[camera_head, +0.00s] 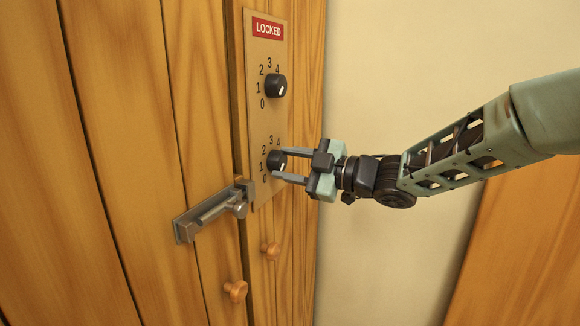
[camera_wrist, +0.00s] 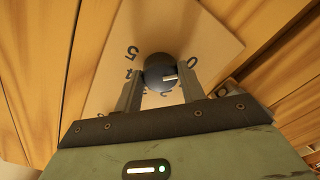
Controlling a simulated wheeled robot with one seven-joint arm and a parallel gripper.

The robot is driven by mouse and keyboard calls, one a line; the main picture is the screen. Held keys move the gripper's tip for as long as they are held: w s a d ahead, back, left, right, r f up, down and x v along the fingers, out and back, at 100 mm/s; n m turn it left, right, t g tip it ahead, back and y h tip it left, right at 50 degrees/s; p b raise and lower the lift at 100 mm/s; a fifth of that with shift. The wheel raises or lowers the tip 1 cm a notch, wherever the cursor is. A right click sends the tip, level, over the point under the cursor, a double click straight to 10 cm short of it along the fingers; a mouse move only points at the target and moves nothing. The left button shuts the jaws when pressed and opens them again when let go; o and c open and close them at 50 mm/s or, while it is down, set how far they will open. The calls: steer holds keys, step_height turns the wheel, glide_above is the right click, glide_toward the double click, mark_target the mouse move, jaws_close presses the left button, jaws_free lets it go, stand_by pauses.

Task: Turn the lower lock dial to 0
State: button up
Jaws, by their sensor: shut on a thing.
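The lower lock dial (camera_head: 277,159) is a round black knob on a tan plate (camera_head: 257,124), with numbers around it. My gripper (camera_head: 275,165) reaches it from the right, its two fingers shut on the knob from either side. In the wrist view, the dial (camera_wrist: 156,66) sits between the fingers of my gripper (camera_wrist: 161,70). Its white mark points right, towards the right finger and a little below the 0. The 5 and 4 show on the left; the right finger hides part of the scale.
The upper dial (camera_head: 276,86) sits above on the same plate, under a red LOCKED sign (camera_head: 267,29). A metal latch (camera_head: 212,209) sticks out at the lower left of the plate. A bare wall is to the right.

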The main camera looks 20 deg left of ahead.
steer(key=o, duration=1)
steer(key=shift+c, duration=0.2)
steer(key=s+d+b, duration=0.1)
steer(key=d+b, duration=0.1)
steer(key=d, duration=1.5)
steer(key=shift+s+d, duration=0.15)
steer(key=shift+s, duration=0.05)
